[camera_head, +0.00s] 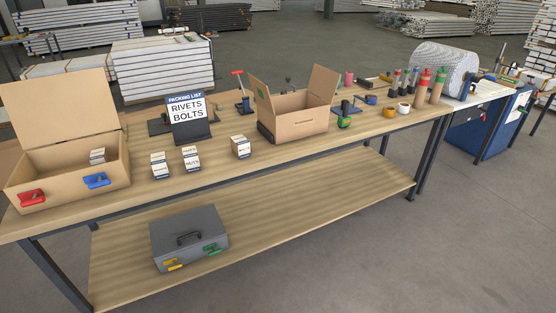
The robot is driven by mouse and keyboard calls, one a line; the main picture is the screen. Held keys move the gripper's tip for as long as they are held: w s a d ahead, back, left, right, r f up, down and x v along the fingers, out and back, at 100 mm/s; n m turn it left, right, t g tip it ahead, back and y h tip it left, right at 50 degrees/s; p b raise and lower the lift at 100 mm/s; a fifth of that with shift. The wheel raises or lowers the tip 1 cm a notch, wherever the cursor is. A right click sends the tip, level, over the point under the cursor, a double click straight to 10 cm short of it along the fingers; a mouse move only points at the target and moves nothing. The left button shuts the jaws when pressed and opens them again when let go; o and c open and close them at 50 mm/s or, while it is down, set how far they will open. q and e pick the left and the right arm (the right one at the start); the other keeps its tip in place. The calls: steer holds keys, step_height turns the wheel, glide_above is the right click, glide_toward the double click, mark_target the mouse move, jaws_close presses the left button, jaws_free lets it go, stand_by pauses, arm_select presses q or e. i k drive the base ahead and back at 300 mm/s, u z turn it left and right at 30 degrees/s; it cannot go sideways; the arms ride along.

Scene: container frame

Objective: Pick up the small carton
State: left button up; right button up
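Three small cartons with white labels stand on the wooden workbench (215,178): a left one (161,166), a middle one (192,158) and a right one (241,147). The middle label seems to read NUTS; the other labels are too small to read surely. Another small carton (98,156) sits inside the open cardboard box (66,178) at the left; its lower part may be hidden. A stand with a packing list (187,118) reads RIVETS, BOLTS and stands behind the cartons. Neither of my grippers is in view.
A second open carton box (300,122) stands mid-bench. Red (32,197) and blue (96,180) items show at the left box's front. Bottles (422,87), cups and tape lie to the right. A grey toolbox (189,238) is on the lower shelf. The bench's front strip is clear.

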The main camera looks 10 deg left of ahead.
mark_target(241, 148)
steer(key=z, duration=0.6)
steer(key=i, duration=0.6)
steer(key=z, duration=0.55)
steer(key=i, duration=1.05)
steer(key=u, duration=0.95)
steer(key=i, duration=0.65)
steer(key=u, duration=0.7)
